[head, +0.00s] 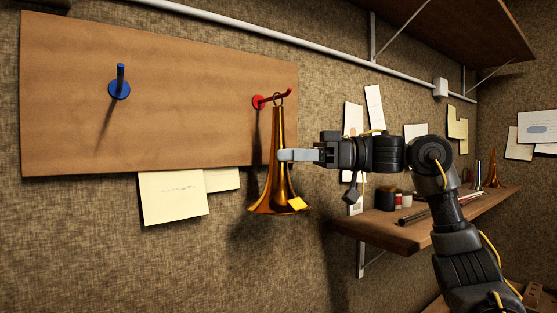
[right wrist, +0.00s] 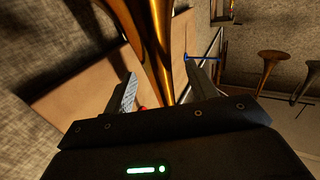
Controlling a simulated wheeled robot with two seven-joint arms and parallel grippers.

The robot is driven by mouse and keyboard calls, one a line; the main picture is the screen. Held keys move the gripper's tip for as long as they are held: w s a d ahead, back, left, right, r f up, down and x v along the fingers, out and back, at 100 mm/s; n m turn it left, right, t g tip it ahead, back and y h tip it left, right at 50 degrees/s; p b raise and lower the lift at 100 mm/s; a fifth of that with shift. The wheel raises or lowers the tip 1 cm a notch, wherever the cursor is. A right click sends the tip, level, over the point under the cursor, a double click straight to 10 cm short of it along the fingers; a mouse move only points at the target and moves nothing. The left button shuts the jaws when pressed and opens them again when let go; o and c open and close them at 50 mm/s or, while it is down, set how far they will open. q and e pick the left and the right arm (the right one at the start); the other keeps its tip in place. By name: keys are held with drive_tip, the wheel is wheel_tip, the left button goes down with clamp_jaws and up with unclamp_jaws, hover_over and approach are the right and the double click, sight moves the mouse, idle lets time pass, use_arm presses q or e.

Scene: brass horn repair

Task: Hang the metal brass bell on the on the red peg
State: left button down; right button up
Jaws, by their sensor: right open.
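My right gripper (head: 284,155) comes from the right at the bell's middle, jaws open. In the right wrist view the bell's body (right wrist: 152,40) passes between the two spread fingers; contact cannot be told. My left gripper is not in view.
A blue peg (head: 119,88) stands empty on the board (head: 190,75) to the left. Paper notes (head: 172,197) hang below the board. A wooden shelf (head: 400,235) with jars and small brass horns is at the right. Another shelf (head: 470,35) is above.

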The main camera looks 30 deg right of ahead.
drive_tip(key=b+v, duration=0.1)
drive_tip(key=v, duration=0.7)
drive_tip(key=shift+d+b, duration=0.2)
drive_tip(key=shift+b, duration=0.2)
drive_tip(key=shift+s, duration=0.15)
